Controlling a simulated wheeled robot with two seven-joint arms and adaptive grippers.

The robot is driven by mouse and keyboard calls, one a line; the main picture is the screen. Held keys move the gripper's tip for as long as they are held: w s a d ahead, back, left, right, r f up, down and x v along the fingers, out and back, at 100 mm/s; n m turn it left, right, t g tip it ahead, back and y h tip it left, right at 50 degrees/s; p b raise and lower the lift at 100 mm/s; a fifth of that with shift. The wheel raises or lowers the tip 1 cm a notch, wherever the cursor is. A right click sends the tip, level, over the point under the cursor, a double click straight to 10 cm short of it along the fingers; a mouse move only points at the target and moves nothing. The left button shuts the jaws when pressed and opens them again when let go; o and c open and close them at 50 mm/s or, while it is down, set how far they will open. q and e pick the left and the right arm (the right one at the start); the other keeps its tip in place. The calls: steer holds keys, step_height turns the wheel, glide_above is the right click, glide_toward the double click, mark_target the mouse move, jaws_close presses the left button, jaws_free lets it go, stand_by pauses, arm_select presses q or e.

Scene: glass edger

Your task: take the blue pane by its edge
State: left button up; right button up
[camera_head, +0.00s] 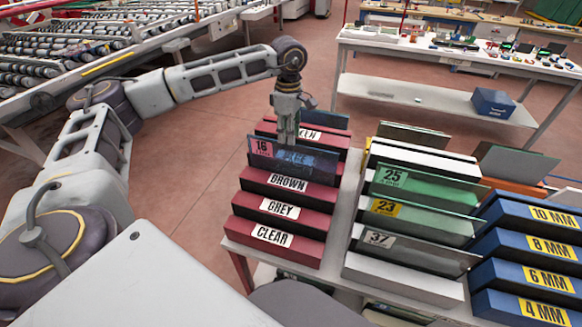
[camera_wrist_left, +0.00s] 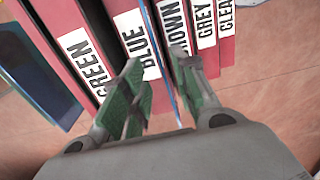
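The blue pane (camera_head: 305,160) stands upright in the red rack (camera_head: 238,198), with a pink 16 tag at its left end. It sits between the block behind it and the BROWN block. In the left wrist view the blue pane (camera_wrist_left: 164,62) shows nearly edge-on as a thin line. My left gripper (camera_head: 287,138) points down at the pane's upper edge. In the left wrist view my left gripper (camera_wrist_left: 156,62) is open, its green-padded fingers on either side of the pane's line. I cannot tell whether a finger touches it. My right gripper is out of view.
A dark bluish pane (camera_wrist_left: 42,72) stands beyond the GREEN block in the left wrist view. To the right are a white rack (camera_head: 405,285) with tagged panes and blue blocks (camera_head: 535,250) labelled in millimetres. Open floor (camera_head: 190,190) lies left of the red rack.

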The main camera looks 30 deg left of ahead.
mark_target(291, 147)
arm_select(q)
steer(key=shift+f, duration=0.15)
steer(key=shift+d+f, duration=0.3)
steer(key=shift+f, duration=0.55)
steer(key=shift+f+p, duration=0.45)
steer(key=shift+f, duration=1.15)
steer(key=shift+d, duration=0.1)
jaws_close()
